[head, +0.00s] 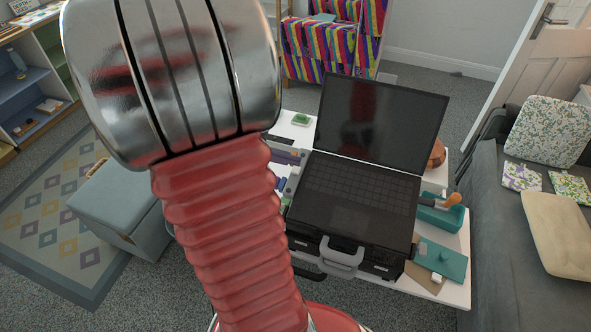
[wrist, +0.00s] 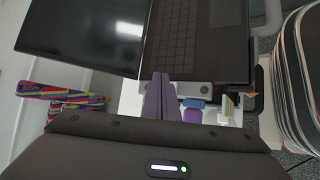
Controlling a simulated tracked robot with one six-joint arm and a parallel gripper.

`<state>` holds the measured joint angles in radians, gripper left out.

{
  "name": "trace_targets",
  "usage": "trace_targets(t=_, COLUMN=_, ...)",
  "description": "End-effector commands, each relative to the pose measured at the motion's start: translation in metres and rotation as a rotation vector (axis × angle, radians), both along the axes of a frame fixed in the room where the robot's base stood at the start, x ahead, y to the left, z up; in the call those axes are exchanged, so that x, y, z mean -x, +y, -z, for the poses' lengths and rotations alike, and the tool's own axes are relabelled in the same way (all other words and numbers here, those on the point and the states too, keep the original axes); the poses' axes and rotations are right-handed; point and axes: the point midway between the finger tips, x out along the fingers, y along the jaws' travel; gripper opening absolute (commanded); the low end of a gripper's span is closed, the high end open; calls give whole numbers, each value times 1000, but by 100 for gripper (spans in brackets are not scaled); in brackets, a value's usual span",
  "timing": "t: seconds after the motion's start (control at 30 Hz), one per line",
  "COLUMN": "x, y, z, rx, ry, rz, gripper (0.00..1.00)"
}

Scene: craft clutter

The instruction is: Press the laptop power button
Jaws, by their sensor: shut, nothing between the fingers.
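An open black laptop stands on a white table, with its dark screen (head: 382,122) raised and its keyboard (head: 360,190) facing up. In the wrist view the screen (wrist: 85,35) is at the top left and the keyboard (wrist: 185,45) is at the top centre. My gripper (wrist: 160,76) shows in the wrist view as two grey-purple fingers held together, empty. Their tips overlap the lower edge of the keyboard near the screen side; whether they touch it I cannot tell. I cannot make out the power button.
A black case with a grey handle (head: 341,257) is under the laptop. A teal box (head: 440,216) with an orange-handled tool and a teal board (head: 441,262) lie to its right. A green item (head: 301,119) is at the back left. A grey sofa (head: 500,230) stands right.

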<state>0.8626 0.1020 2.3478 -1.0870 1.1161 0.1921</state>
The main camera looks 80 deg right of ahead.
Motion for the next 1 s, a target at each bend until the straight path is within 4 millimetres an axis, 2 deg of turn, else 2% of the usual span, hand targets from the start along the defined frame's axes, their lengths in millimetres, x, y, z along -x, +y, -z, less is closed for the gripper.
trace_targets(t=0.6, x=-1, y=8, z=-41, rx=1, ry=0, rz=-1, gripper=0)
trace_targets(t=1.0, x=-1, y=8, z=-42, rx=-1, ry=0, rz=-1, gripper=0)
